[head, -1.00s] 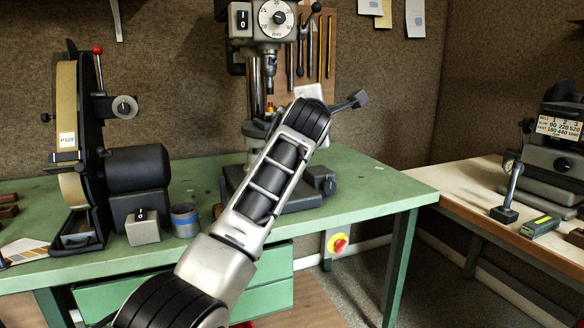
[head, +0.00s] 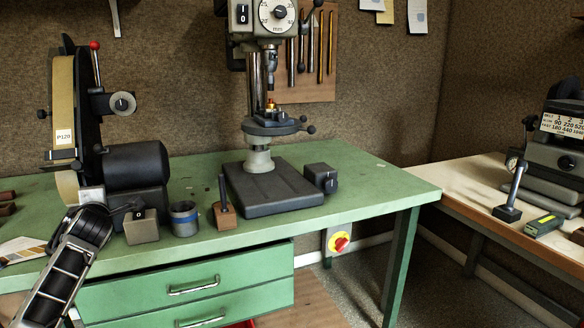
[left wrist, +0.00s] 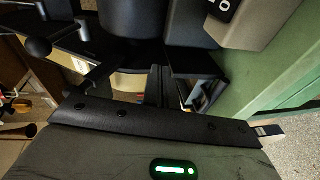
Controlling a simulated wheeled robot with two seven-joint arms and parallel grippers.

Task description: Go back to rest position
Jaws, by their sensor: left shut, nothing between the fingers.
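My left arm is folded at the lower left of the head view, in front of the green bench's left end. My right gripper is in neither view.
A belt grinder (head: 135,165), a grey switch box (head: 141,227), a blue-banded cup (head: 184,219) and a drill press (head: 259,160) stand on the green bench (head: 355,180). A second bench (head: 450,190) stands at right. Floor between the benches is clear.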

